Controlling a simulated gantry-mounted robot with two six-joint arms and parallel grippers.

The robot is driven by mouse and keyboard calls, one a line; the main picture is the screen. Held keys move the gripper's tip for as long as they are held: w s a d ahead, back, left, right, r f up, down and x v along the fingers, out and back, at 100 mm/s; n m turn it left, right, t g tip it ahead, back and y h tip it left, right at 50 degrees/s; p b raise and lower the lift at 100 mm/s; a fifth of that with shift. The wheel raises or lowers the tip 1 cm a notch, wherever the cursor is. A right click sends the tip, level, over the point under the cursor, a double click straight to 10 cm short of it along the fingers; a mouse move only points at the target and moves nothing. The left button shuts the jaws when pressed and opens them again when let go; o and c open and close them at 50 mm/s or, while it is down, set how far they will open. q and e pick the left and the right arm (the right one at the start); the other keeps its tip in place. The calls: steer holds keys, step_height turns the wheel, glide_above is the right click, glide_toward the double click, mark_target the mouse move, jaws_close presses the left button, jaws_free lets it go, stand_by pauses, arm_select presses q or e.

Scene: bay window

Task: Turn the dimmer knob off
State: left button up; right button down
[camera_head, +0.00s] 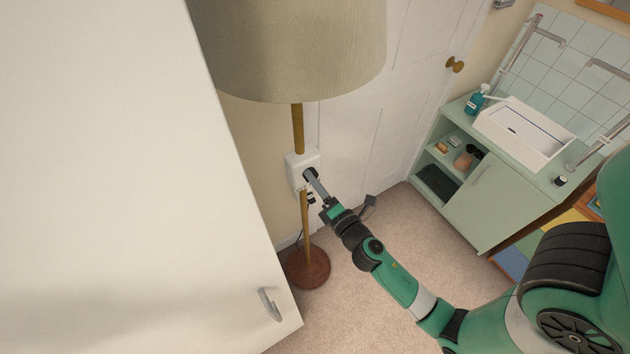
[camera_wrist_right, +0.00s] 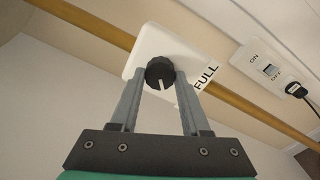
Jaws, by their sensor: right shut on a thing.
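The pointer aims down toward my gripper, slightly right. My right gripper (camera_head: 313,180) is shut on the knob, one finger on each side, as the right wrist view (camera_wrist_right: 163,80) also shows. My left gripper is not in view.
The lamp pole (camera_head: 298,125) and shade (camera_head: 300,45) stand close to the dimmer. A socket with an ON/OFF switch and black plug (camera_wrist_right: 275,75) is to the right. A large white cabinet (camera_head: 110,200) fills the left; a sink (camera_head: 522,130) is at right.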

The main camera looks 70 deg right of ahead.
steer(key=shift+c, duration=1.8)
jaws_free()
steer(key=b+v, duration=0.4)
steer(key=v, duration=0.7)
steer(key=shift+s+a, duration=0.25)
